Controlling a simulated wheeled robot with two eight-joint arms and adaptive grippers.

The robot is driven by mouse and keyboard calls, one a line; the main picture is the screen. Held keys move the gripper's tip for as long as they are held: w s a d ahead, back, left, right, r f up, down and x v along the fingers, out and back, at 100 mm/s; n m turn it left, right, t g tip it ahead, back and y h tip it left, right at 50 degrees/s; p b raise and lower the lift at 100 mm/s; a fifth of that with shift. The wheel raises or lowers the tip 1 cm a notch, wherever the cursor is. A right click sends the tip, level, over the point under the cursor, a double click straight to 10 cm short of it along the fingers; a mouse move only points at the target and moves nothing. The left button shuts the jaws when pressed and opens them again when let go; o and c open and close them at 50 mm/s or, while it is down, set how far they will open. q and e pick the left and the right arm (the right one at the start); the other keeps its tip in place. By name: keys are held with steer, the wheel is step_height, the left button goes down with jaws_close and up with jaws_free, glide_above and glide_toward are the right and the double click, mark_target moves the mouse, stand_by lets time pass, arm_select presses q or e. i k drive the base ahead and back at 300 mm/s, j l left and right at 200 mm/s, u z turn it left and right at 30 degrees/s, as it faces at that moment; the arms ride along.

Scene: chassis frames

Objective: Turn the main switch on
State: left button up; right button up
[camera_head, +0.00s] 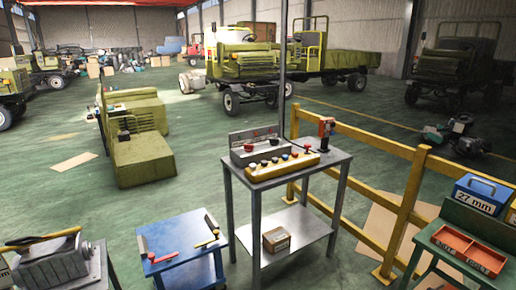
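A control box stands on a grey metal table (293,176) in the middle of the view. It has a yellow front part (283,166) with several dark knobs on top and a grey raised back panel (243,155) with small red marks. A red knob (307,147) sits at the box's right end. A red and dark upright device (326,130) stands on the table's right corner. Which part is the main switch, and its position, are too small to tell. Neither of my grippers is in view.
A yellow railing (405,205) runs behind and right of the table. A blue bench (180,240) stands front left, a green table with a red tray (470,248) and blue box (482,194) at right. A carton (276,239) lies on the lower shelf. Trucks stand behind.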

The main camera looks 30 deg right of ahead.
mark_target(248, 147)
steer(key=i+l, duration=0.3)
steer(key=l, duration=0.15)
steer(key=i+l, duration=0.65)
steer(key=l, duration=0.25)
steer(key=i+l+u, duration=0.1)
steer(key=i+l, duration=0.25)
steer(key=l, duration=0.15)
